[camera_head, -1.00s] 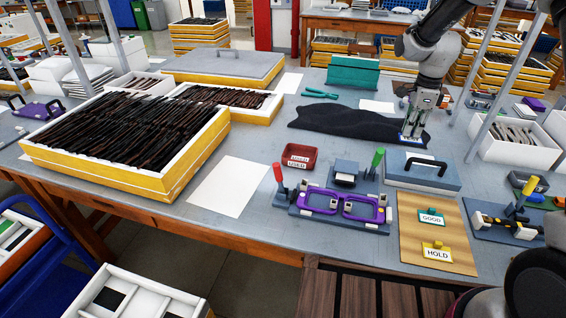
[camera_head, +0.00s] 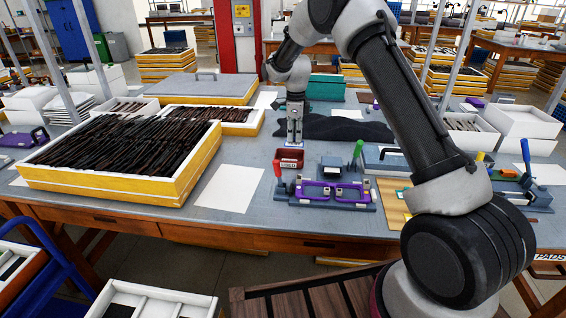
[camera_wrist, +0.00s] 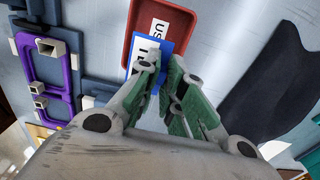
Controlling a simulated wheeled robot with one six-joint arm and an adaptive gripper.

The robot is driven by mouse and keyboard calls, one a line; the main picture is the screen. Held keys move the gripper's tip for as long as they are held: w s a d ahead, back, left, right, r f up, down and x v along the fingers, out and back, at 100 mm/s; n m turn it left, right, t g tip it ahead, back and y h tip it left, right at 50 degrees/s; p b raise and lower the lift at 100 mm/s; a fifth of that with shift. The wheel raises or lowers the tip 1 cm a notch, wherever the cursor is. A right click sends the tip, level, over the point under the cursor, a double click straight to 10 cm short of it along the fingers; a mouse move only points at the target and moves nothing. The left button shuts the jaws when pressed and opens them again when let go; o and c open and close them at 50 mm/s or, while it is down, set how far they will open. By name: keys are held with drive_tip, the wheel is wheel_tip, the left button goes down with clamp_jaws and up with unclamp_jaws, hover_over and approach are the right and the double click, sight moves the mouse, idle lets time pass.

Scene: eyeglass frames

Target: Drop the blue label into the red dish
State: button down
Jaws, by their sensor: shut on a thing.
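The red dish (camera_head: 289,154) sits on the grey bench, with a white "USED" tag on it. It also shows at the top of the wrist view (camera_wrist: 182,30). My gripper (camera_head: 294,141) points down just behind or over the dish. In the wrist view my gripper (camera_wrist: 163,60) is shut on the blue label (camera_wrist: 140,42), a blue card with a white lettered face. The label overlaps the dish in that view. Its height above the dish is hard to tell. In the head view the label is not made out.
A fixture with purple eyeglass frames (camera_head: 332,190) stands right of the dish. A dark cloth (camera_head: 345,129) lies behind. White paper (camera_head: 230,188) and a box of dark frames (camera_head: 125,150) are to the left. My arm hides part of the right side.

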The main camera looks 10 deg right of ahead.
drive_tip(key=shift+f, duration=2.25)
drive_tip(key=c, duration=1.5)
unclamp_jaws()
drive_tip(key=shift+o, duration=0.2)
